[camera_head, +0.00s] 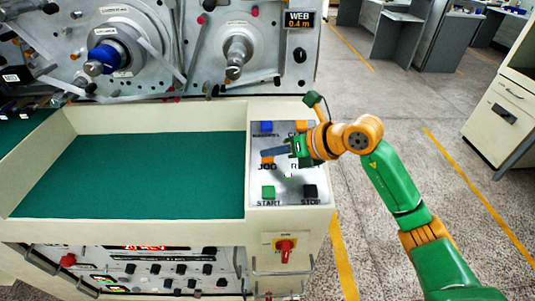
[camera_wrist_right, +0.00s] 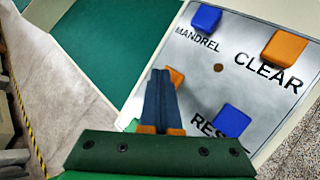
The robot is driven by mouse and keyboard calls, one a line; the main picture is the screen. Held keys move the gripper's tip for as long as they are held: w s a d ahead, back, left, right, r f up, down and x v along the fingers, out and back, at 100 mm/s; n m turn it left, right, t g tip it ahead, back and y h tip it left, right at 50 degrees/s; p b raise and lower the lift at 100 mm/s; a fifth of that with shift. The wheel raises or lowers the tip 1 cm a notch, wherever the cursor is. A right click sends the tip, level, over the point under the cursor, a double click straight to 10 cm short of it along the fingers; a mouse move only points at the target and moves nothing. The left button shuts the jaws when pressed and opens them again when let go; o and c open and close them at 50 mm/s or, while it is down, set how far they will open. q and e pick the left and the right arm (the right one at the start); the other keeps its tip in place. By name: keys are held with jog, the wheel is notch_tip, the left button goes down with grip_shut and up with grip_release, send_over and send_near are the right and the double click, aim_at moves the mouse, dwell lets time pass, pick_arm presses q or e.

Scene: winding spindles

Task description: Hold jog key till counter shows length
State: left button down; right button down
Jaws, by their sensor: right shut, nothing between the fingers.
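The counter (camera_head: 299,20) at the top right of the machine reads "WEB 0.4 m". The orange jog key (camera_head: 267,159) sits above the JOG label on the grey control panel (camera_head: 300,178). My right gripper (camera_head: 264,153) is shut and empty, its fingertips at the jog key. In the right wrist view the shut fingers (camera_wrist_right: 160,74) cover most of an orange key (camera_wrist_right: 175,77), whose edge shows beside the tips. I cannot tell whether they touch or press it. My left gripper is out of view.
The panel also has a blue mandrel key (camera_head: 265,127), an orange clear key (camera_wrist_right: 284,48), a blue reset key (camera_wrist_right: 231,121), a green start key (camera_head: 268,192) and a black stop key (camera_head: 310,191). A red switch (camera_head: 285,246) is below. The green bed (camera_head: 140,170) is clear.

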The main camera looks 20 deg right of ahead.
jog(key=shift+s+r+p, duration=0.15)
jog(key=shift+r+p, duration=0.5)
jog(key=shift+r, duration=0.15)
jog(key=shift+s+a+r+p, duration=0.1)
jog(key=shift+r+p, duration=0.5)
jog(key=shift+r, duration=0.1)
jog(key=r+p, duration=0.1)
jog(key=s+r+p, duration=0.1)
jog(key=r, duration=0.1)
jog(key=shift+a+r, duration=0.15)
jog(key=shift+r, duration=0.1)
